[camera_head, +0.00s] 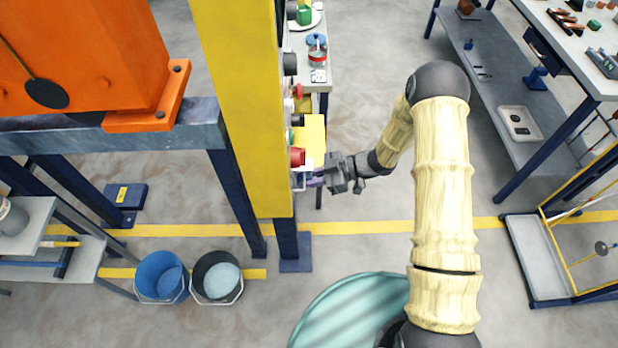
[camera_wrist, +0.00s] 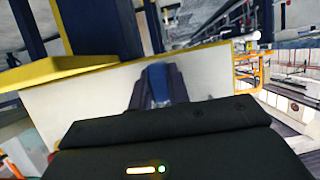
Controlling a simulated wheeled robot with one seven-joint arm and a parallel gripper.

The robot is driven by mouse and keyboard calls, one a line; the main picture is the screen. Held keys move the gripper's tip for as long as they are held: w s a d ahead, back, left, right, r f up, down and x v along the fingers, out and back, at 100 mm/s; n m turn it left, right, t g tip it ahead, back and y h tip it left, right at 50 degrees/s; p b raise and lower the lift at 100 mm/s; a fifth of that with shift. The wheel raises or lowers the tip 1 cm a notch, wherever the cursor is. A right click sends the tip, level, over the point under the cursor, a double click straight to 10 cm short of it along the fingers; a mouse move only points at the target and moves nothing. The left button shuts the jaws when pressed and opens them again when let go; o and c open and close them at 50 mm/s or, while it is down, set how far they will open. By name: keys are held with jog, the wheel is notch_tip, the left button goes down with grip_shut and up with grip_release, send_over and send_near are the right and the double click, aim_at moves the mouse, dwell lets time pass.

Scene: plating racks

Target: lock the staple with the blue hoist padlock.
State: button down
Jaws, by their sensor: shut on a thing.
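My gripper (camera_head: 325,178) reaches left to the side of the yellow control column. In the wrist view its dark fingers are shut on a blue thing (camera_wrist: 157,77), which looks like the blue hoist padlock. In the head view only a small bluish bit (camera_head: 315,182) shows at the fingertips. A small pale metal fitting (camera_head: 298,181) sits low on the column's side, just left of the fingertips; it may be the staple. I cannot tell whether the padlock touches it or whether its shackle is open.
The yellow column (camera_head: 250,110) carries buttons and a red knob (camera_head: 297,156) just above the gripper. A blue bucket (camera_head: 161,277) and a black bucket (camera_head: 217,277) stand on the floor below left. A shelved bench (camera_head: 515,100) stands at right.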

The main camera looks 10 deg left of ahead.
jog(key=shift+r+p, duration=0.5)
jog(key=shift+r, duration=0.2)
dwell(0.3)
jog(key=shift+f, duration=0.35)
dwell(0.4)
jog(key=c, duration=1.3)
grip_release()
jog(key=shift+o, duration=0.2)
jog(key=shift+d, duration=0.1)
jog(key=b+v, duration=0.2)
jog(key=v, duration=1.5)
jog(key=shift+d, duration=0.15)
jog(key=shift+w, duration=0.1)
